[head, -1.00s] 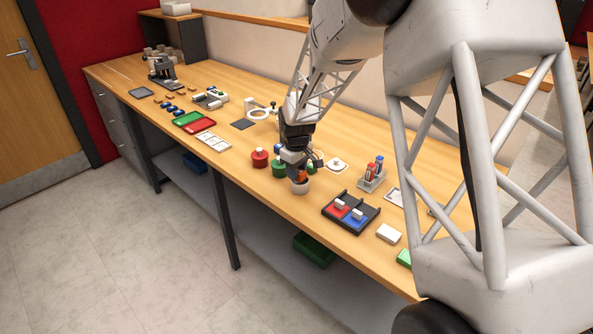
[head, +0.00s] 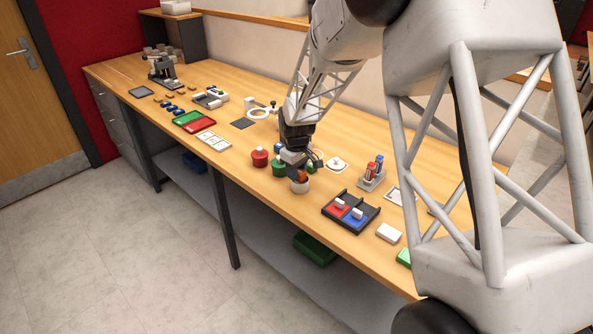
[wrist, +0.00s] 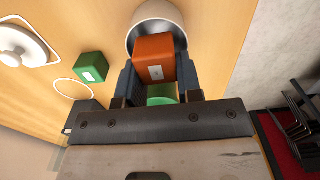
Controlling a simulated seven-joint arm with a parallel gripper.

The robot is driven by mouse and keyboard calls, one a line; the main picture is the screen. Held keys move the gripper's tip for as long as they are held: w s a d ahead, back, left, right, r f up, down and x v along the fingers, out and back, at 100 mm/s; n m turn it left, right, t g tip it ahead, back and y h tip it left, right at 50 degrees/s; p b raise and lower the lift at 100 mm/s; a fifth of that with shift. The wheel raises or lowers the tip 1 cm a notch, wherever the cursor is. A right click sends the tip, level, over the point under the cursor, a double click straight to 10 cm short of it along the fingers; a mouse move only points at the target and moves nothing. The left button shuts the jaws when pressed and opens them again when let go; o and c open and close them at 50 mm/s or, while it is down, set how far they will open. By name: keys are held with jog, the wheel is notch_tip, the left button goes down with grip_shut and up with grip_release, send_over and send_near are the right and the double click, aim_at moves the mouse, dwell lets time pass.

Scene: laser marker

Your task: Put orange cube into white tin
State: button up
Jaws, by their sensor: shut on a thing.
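The orange cube (wrist: 154,58) is between the fingers of my gripper (wrist: 158,85) in the wrist view. My gripper is shut on it. The white tin (wrist: 157,13) is just beyond the cube in the wrist view, and the cube overlaps its opening. In the head view the white tin (head: 299,186) stands near the table's front edge. My gripper (head: 297,170) is right above it, with the orange cube (head: 302,175) at the tin's mouth. Whether the cube is below the rim I cannot tell.
A red tin (head: 260,158) and a green tin (head: 279,168) stand left of the white tin. A green cube (wrist: 90,66) lies near my gripper in the wrist view. A dark tray with red and blue compartments (head: 363,224) is to the right.

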jog(key=shift+f, duration=0.15)
jog(key=o, duration=1)
jog(key=shift+r, duration=3.9)
jog(key=shift+r, duration=0.1)
